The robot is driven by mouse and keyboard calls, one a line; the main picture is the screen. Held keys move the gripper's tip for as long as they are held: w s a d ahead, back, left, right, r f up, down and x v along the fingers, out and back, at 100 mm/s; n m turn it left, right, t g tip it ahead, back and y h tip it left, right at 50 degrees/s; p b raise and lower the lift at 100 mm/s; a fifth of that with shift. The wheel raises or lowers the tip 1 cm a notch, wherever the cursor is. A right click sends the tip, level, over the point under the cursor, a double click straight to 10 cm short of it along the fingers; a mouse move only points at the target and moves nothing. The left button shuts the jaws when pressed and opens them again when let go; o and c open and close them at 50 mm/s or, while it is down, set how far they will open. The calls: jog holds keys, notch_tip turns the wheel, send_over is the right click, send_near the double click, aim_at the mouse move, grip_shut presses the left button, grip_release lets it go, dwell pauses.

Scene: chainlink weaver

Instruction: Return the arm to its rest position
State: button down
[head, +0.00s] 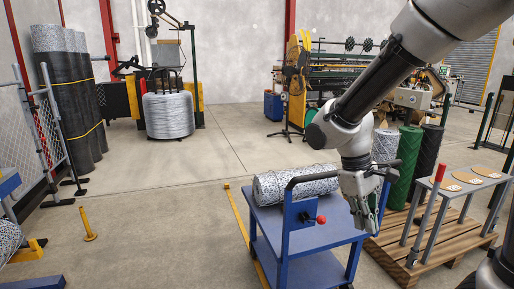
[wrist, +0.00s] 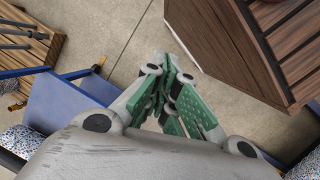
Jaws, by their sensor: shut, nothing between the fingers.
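My grey arm reaches in from the upper right in the head view. My gripper (head: 366,212) hangs beside the handle of the blue cart, at the right side of its top deck. In the head view I cannot tell whether it touches the cart. In the wrist view my gripper (wrist: 172,68) has its green-padded fingers drawn together at the tips, with nothing between them.
The blue cart (head: 325,266) carries a speckled roll (head: 273,188) and has a red knob (head: 321,219). A wooden pallet (head: 418,268) with a grey rack (head: 440,192) and upright rolls (head: 408,165) stands right. Open concrete floor lies behind the cart.

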jog(key=s+d+r+m+t+y, duration=0.2)
jog(key=s+d+r+m+t, duration=0.4)
jog(key=s+d+r, duration=0.3)
notch_tip(320, 180, up, 3)
jog(key=shift+s+d+r+m+y, duration=0.1)
jog(key=shift+s+d+m+y, duration=0.3)
jog(key=shift+d, duration=0.5)
